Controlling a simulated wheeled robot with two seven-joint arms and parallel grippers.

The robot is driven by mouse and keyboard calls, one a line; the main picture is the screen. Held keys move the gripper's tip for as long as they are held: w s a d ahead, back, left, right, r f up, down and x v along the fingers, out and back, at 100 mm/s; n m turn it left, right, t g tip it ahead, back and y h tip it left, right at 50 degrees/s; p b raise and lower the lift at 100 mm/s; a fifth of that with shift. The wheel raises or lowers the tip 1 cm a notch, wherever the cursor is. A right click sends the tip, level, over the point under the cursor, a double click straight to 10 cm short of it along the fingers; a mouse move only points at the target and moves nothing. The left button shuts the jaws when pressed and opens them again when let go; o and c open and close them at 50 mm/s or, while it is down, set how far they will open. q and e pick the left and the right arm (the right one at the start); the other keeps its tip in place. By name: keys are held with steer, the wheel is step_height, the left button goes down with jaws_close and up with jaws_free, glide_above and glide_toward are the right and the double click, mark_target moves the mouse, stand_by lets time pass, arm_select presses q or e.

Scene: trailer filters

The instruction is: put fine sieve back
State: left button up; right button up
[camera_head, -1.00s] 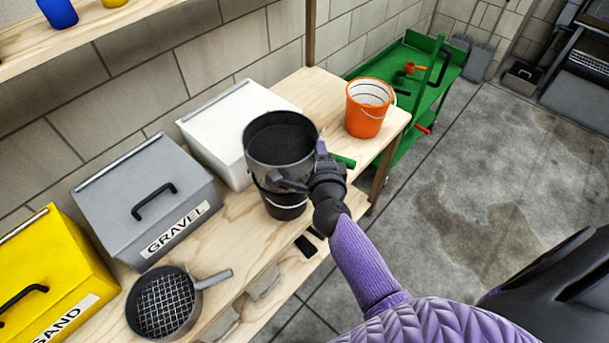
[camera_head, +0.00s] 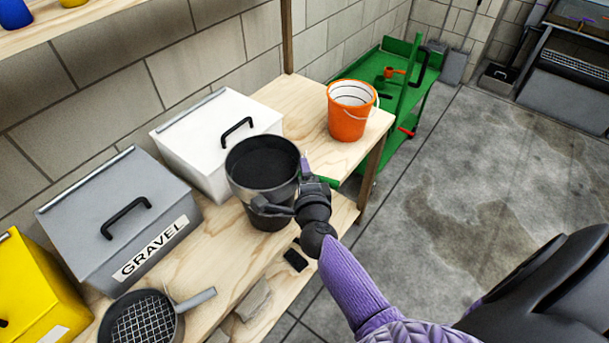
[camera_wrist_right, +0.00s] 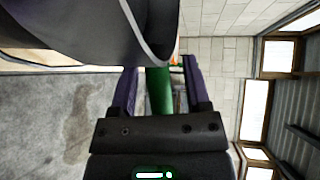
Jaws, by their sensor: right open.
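The fine sieve (camera_head: 263,163), a dark grey round pan with a dark inside, sits over a black bucket (camera_head: 270,221) on the wooden bench. It looks level, but how it meets the bucket rim is hard to tell. My right gripper (camera_head: 305,180) is at the sieve's right side. In the right wrist view, my right gripper (camera_wrist_right: 158,92) is open, with a green handle (camera_wrist_right: 159,92) between its purple fingers. The grey wall of the round vessel fills the upper left of that view. My left gripper does not show.
A coarse sieve (camera_head: 145,322) lies at front left. Grey gravel bin (camera_head: 90,210), yellow bin (camera_head: 30,285) and white bin (camera_head: 190,150) line the wall. An orange bucket (camera_head: 347,122) stands at the bench's far end, beside a green cart (camera_head: 400,75).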

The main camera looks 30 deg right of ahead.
steer(key=shift+f, duration=0.15)
steer(key=a+p+v, duration=0.1)
steer(key=p+v, duration=0.1)
steer(key=v, duration=0.8)
steer(key=w+a+r+n+t+y, duration=0.2)
steer(key=a+r+n+t+y, duration=0.3)
steer(key=n, duration=0.8)
steer(key=s+f+n+g+y, duration=0.1)
steer(key=s+f+n+g, duration=0.3)
steer(key=f, duration=0.5)
steer(key=s+a+f+n+g+y, duration=0.1)
steer(key=s+f+n+g, duration=0.1)
steer(key=s+f+g, duration=0.5)
steer(key=s+f+n+g+y, duration=0.1)
steer(key=s+f+n, duration=0.2)
steer(key=f, duration=0.8)
steer(key=s+d+f+n+g+b, duration=0.1)
steer(key=s+d+f+g, duration=0.1)
steer(key=s, duration=0.4)
steer(key=s+d+f+n+g+h+b, duration=0.1)
steer(key=s+f+g, duration=0.1)
steer(key=s+f, duration=0.3)
steer(key=s+d+f+n+g+h+b, duration=0.1)
steer(key=s+d+f+g, duration=0.1)
steer(key=s, duration=0.6)
steer(key=shift+d+f+g, duration=0.3)
steer(key=shift+f+g, duration=0.1)
steer(key=shift+f, duration=0.3)
